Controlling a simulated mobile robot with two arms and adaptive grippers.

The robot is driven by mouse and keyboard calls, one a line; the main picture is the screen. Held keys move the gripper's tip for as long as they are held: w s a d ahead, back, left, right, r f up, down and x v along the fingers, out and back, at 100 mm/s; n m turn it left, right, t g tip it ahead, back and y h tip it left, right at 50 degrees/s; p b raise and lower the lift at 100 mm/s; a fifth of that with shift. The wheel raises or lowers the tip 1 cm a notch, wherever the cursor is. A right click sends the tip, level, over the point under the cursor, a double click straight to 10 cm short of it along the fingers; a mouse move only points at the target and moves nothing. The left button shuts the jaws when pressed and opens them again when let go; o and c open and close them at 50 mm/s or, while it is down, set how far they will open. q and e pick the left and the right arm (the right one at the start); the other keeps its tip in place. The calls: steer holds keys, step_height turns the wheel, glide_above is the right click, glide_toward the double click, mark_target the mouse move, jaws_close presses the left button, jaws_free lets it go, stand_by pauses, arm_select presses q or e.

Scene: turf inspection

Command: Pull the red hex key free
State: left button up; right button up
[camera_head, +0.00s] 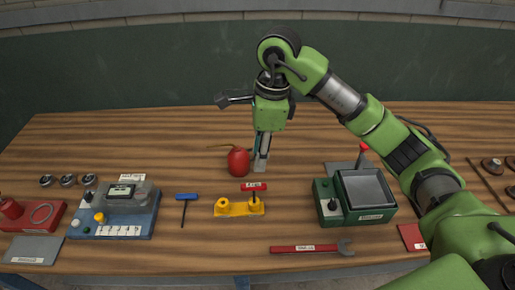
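The red hex key (254,186) shows as a red T-handle with a white label, at the back of a yellow holder block (239,209) with two raised yellow knobs or sockets. A blue T-handle hex key (185,198) lies on the table left of the block. My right gripper (261,162) points down behind the red handle, apart from it in the picture. Its fingers are seen edge-on and their gap is unclear. My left gripper is out of view.
A red rounded object (238,161) sits right beside my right gripper. A green boxed device (363,193) with a red-knobbed lever stands at right. A red wrench (311,248) lies in front. A blue-grey control panel (115,215) stands at left. Bare wood lies between them.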

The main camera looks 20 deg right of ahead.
mark_target(254, 185)
steer(key=f+p, duration=0.1)
steer(key=f, duration=0.3)
steer(key=a+f+p, duration=0.1)
steer(key=f, duration=0.3)
steer(key=f+p, duration=0.1)
steer(key=f, duration=0.3)
steer(key=shift+w+a+p, duration=0.1)
steer(key=shift+a+p, duration=0.15)
steer(key=shift+p, duration=0.1)
steer(key=shift+f, duration=0.75)
steer(key=c, duration=0.8)
jaws_close()
